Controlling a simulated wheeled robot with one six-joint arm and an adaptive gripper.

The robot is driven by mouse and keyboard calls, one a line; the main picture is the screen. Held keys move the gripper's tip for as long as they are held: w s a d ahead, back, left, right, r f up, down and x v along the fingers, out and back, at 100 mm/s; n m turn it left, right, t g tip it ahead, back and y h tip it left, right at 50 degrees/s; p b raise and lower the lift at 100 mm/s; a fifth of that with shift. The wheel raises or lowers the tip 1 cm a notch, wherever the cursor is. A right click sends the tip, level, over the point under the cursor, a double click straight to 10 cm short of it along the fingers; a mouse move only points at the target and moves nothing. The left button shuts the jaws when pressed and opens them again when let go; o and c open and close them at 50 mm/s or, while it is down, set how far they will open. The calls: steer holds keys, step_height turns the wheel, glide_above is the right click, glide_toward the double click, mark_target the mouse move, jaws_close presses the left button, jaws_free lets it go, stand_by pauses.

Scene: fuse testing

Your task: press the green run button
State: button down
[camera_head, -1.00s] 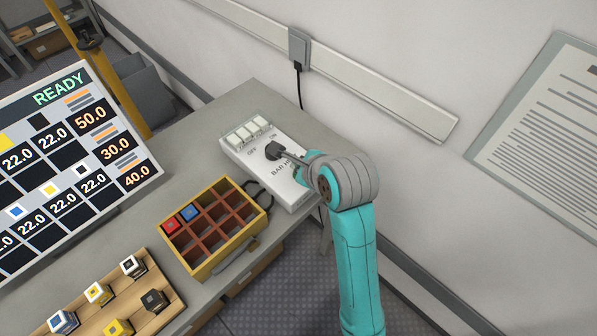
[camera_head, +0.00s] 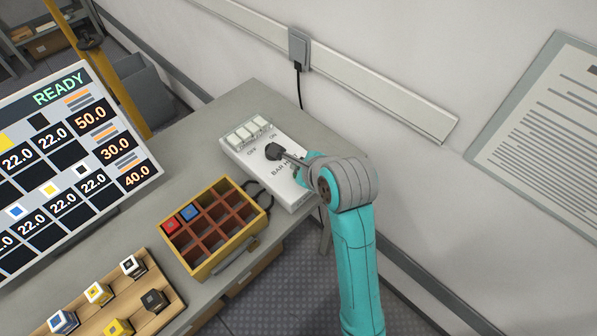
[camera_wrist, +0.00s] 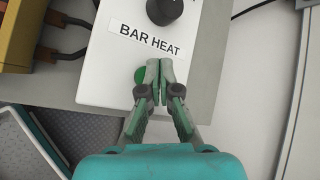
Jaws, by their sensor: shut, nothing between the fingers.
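The green run button (camera_wrist: 140,75) shows in the wrist view on the white BAR HEAT box, below its label and just left of my fingertips. My gripper (camera_wrist: 160,66) is shut and empty over the box, with its fingers partly covering the button's right side. I cannot tell whether they touch it. In the head view my gripper (camera_head: 297,162) is over the white box (camera_head: 246,158), and the button is hidden behind my gripper and arm.
A black knob (camera_head: 273,151) sits on the box, with white switches (camera_head: 248,130) behind it. A yellow compartment tray (camera_head: 192,268) stands left of the box. A READY display (camera_head: 150,180) and a wooden rack (camera_head: 172,290) with several fuses are farther left. The wall is behind.

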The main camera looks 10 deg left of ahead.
steer(key=shift+f, duration=0.15)
stand_by(0.4)
steer(key=shift+f, duration=0.3)
steer(key=shift+f, duration=0.35)
stand_by(1.0)
steer(key=shift+r, duration=0.8)
steer(key=shift+r, duration=2.5)
